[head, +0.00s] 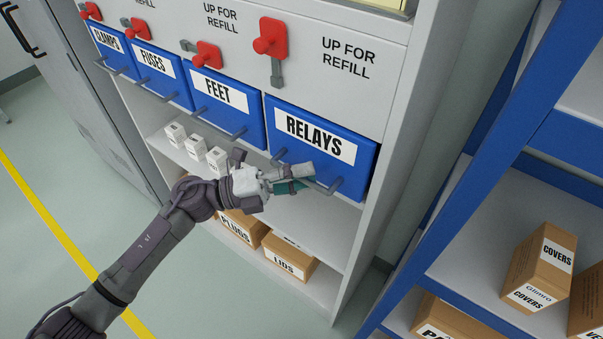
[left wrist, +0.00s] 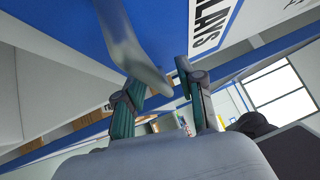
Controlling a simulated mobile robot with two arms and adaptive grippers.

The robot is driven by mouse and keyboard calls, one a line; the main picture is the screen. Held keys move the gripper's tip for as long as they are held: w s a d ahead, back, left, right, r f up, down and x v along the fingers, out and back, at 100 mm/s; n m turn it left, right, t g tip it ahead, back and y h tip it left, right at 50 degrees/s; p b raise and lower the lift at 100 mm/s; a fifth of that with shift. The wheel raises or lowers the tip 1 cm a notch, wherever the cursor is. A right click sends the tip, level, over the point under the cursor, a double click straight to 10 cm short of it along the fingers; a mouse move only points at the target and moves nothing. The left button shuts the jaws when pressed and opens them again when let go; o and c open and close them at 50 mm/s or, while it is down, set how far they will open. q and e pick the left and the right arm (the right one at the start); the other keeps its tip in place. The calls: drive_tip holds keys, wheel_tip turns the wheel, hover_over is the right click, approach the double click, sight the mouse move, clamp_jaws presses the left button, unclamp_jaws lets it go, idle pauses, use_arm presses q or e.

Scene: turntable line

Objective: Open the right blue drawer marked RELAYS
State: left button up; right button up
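The blue RELAYS drawer (head: 364,167) is the rightmost in a row of blue drawers in a white cabinet. Its grey bar handle (head: 336,186) runs along the lower front. My left gripper (head: 303,179) is at this handle, hiding its middle part. In the left wrist view, the fingers of the left gripper (left wrist: 168,108) stand apart. The handle (left wrist: 135,55) reaches toward the gap between them and overlaps the left finger; I cannot tell whether they touch. The drawer looks shut or nearly so. My right gripper is not in view.
The FEET drawer (head: 203,86) is left of RELAYS. Red levers (head: 270,40) are above. Small white boxes (head: 196,147) stand on the shelf below, with a LIDS carton (head: 290,262) lower down. A blue rack (head: 461,190) with cartons stands at right. Open floor is at left.

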use_arm(q)
clamp_jaws()
idle(0.3)
